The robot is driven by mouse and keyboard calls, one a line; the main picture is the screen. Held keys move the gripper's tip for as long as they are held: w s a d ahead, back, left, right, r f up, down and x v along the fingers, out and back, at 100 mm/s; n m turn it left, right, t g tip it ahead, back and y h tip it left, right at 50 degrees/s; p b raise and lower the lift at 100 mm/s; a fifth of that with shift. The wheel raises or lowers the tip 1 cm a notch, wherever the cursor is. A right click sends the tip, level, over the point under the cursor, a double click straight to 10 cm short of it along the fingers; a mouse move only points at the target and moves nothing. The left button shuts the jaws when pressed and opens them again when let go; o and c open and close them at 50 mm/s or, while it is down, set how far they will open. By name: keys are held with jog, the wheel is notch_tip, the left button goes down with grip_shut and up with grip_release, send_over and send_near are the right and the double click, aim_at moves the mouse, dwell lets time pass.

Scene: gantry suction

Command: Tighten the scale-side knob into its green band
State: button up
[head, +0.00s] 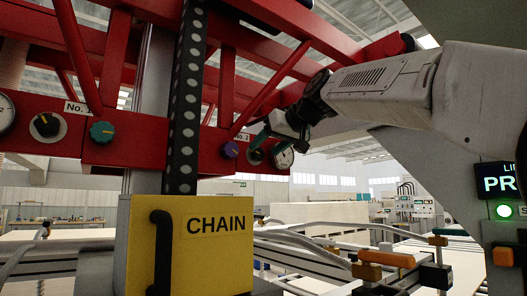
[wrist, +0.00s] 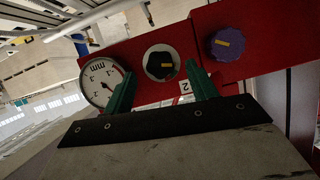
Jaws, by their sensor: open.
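My gripper (head: 281,138) is open in front of the red beam, at the No. 2 panel. In the wrist view its two green fingers (wrist: 160,70) stand apart, with a black knob (wrist: 158,62) beyond and between their tips. The knob has a yellow pointer mark and sits on a pale round plate. A white gauge (wrist: 100,84) is left of it and a purple knob (wrist: 228,43) right of it. The gauge (head: 284,157) and purple knob (head: 230,150) also show in the head view. I cannot make out a green band or whether the fingers touch the black knob.
Another panel on the left has a black knob (head: 46,125), a teal knob (head: 102,132) and a partly cut-off gauge (head: 5,114). A yellow CHAIN box (head: 190,250) with a black handle stands in front. A lit display (head: 498,182) is at right.

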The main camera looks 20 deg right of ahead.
aim_at(258, 154)
jog(key=shift+x, duration=1.4)
jog(key=c, duration=1)
jog(key=shift+d+f+m+y, duration=0.15)
jog(key=shift+m+y, duration=0.35)
jog(key=shift+m, duration=0.3)
jog(key=shift+m+g+y, duration=0.3)
jog(key=shift+m+y, duration=0.4)
jog(key=shift+m, duration=0.3)
jog(key=o, duration=1)
